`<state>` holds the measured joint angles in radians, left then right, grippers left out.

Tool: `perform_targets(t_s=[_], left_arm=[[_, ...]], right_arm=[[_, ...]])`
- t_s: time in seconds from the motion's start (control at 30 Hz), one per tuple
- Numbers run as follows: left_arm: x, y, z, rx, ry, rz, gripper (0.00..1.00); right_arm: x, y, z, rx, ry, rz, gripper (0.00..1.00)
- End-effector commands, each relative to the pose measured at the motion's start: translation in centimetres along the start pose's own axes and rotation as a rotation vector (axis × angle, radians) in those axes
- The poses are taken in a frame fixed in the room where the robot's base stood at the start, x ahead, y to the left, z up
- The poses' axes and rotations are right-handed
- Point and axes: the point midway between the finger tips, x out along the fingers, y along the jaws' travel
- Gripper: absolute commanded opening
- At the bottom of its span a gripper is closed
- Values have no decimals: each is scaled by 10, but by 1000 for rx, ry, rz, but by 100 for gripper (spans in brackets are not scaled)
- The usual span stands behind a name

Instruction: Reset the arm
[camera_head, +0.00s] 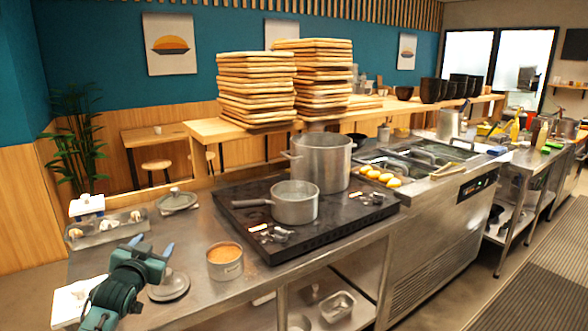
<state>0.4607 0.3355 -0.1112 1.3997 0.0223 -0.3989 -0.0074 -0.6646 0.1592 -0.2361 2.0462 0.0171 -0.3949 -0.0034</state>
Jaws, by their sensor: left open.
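My left gripper (152,249) comes in at the lower left, above the steel counter (190,225). Its two bluish fingertips are spread apart with nothing between them. A round grey lid (169,287) lies on the counter just right of the gripper. A small metal pot (225,262) with an orange-brown filling stands further right, apart from the gripper. My right gripper is not in view.
A black stove (345,215) carries a small saucepan (294,203) and a tall pot (320,162). A metal tray (107,229) and a lidded dish (177,200) sit behind my gripper. Tall stacks of wooden boards (255,90) stand on the back shelf.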

Motion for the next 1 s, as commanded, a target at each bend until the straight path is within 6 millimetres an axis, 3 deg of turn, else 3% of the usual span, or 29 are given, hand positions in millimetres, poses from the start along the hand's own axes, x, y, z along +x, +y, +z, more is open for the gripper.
perform_targets(t_s=[0.03, 0.17, 0.27, 0.37, 0.5, 0.6, 0.73, 0.83, 1.0], left_arm=[[-11, 17, 18, 0, -19, 26, 60], [-42, 58, 60, -5, -65, 90, 60], [-77, 94, 95, -17, -110, 150, 60], [-125, 134, 131, -41, -165, 218, 60], [-209, 185, 172, -96, -252, 314, 60], [-266, 211, 189, -142, -312, 366, 60], [-323, 231, 197, -194, -373, 409, 60], [-350, 238, 199, -220, -403, 426, 60], [-365, 242, 199, -236, -419, 435, 60]], right_arm=[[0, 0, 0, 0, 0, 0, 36], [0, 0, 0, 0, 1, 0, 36], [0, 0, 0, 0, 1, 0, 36], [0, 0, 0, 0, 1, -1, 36], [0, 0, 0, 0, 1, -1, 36], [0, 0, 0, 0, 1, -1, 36], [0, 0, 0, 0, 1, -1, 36], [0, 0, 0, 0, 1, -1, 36], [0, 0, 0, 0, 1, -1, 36]])
